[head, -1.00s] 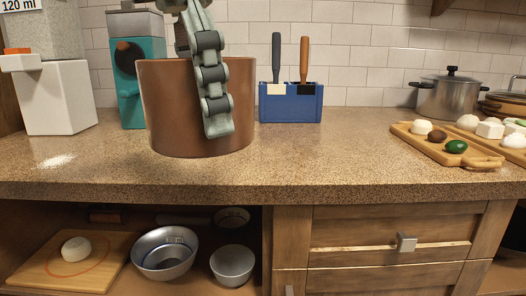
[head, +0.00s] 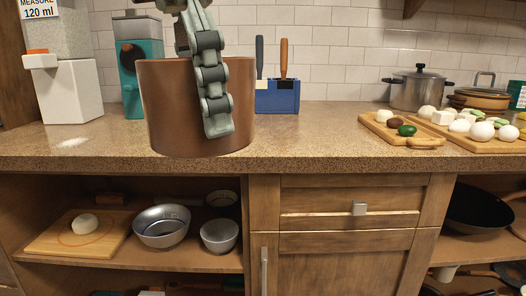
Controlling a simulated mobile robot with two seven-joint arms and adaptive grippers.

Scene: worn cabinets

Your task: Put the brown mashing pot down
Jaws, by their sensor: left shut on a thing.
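The brown mashing pot (head: 168,112) is upright, in front of the counter at left of centre in the head view. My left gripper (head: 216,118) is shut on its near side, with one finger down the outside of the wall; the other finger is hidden. The pot's base overlaps the front edge of the worktop (head: 320,142) in the picture, and I cannot see it resting on anything. My right gripper is not in view.
A teal machine (head: 130,80) and a white dispenser (head: 68,92) stand behind, left. A blue holder (head: 278,97) is behind, right. Boards with food (head: 384,133) and a steel pot (head: 416,92) are farther right. The worktop between holder and boards is clear.

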